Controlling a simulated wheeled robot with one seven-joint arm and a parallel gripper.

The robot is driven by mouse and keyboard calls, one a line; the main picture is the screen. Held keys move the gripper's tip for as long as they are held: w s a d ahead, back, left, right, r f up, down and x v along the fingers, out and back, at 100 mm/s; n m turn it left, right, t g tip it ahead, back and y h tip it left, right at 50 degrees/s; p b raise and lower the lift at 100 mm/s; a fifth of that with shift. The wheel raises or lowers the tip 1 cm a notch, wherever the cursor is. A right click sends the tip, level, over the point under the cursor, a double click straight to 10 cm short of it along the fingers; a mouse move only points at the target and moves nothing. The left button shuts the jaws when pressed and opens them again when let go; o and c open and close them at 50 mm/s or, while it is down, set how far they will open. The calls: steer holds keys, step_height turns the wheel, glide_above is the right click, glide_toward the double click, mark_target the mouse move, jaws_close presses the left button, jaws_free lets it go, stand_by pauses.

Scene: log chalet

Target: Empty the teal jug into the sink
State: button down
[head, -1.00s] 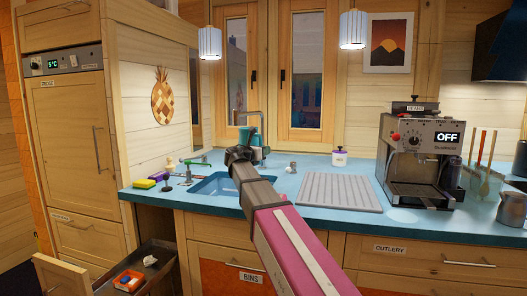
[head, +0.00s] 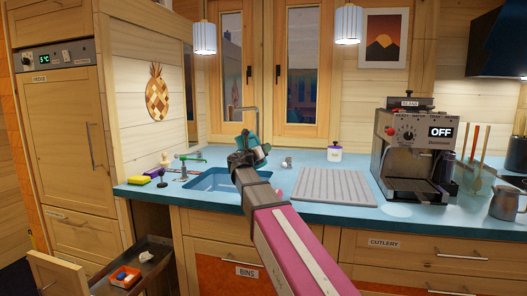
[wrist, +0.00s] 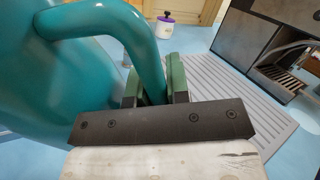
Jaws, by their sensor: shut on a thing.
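The teal jug (head: 251,141) is above the far side of the blue sink (head: 208,181) in the head view, tilted and partly hidden behind my gripper. In the wrist view its rounded body (wrist: 50,90) fills the left side. My gripper (wrist: 156,88) is shut on the jug's handle (wrist: 143,42), with a green finger on each side of it. The jug's mouth and any contents are hidden, and I cannot see whether anything is flowing out.
A ribbed draining mat (head: 338,190) lies right of the sink, with a coffee machine (head: 412,150) beyond it. A white pot with a purple lid (head: 334,153) stands behind. A sponge (head: 139,180) and small items sit left. An open drawer (head: 135,262) juts out below left.

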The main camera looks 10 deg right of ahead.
mark_target(250, 138)
steer(key=shift+w+a+r+n+t+y, duration=0.1)
steer(key=shift+a+r+n+t+y, duration=0.5)
steer(key=shift+n, duration=1.35)
steer(key=shift+w+d+r+n+t+y, duration=0.15)
steer(key=shift+r+n+t, duration=0.55)
steer(key=shift+n+t, duration=0.95)
steer(key=shift+w+a+r+n+t+y, duration=0.1)
steer(key=shift+a+r+n+t+y, duration=0.45)
steer(key=shift+n, duration=1.65)
steer(key=shift+w+a+n+t+y, duration=0.15)
steer(key=shift+a+n+t+y, duration=0.2)
steer(key=shift+n, duration=0.45)
steer(key=shift+w+a+n+t+y, duration=0.15)
steer(key=shift+a+n+t+y, duration=0.2)
steer(key=shift+n, duration=0.45)
steer(key=shift+w+a+n+t+y, duration=0.15)
steer(key=shift+a+n+t+y, duration=0.2)
steer(key=shift+n, duration=0.45)
steer(key=shift+w+a+r+n+t+y, duration=0.1)
steer(key=shift+w+a+n+t+y, duration=0.15)
steer(key=shift+a+n+y, duration=0.55)
steer(key=shift+w+a+n+t+y, duration=0.25)
steer(key=shift+n+y, duration=0.1)
steer(key=shift+n, duration=0.75)
steer(key=shift+w+a+r+n+y, duration=0.25)
steer(key=shift+a+n+y, duration=0.2)
steer(key=shift+n, duration=0.2)
steer(key=shift+w+a+r+n+y, duration=0.1)
steer(key=shift+a+r+n+y, duration=0.25)
steer(key=shift+n, duration=0.3)
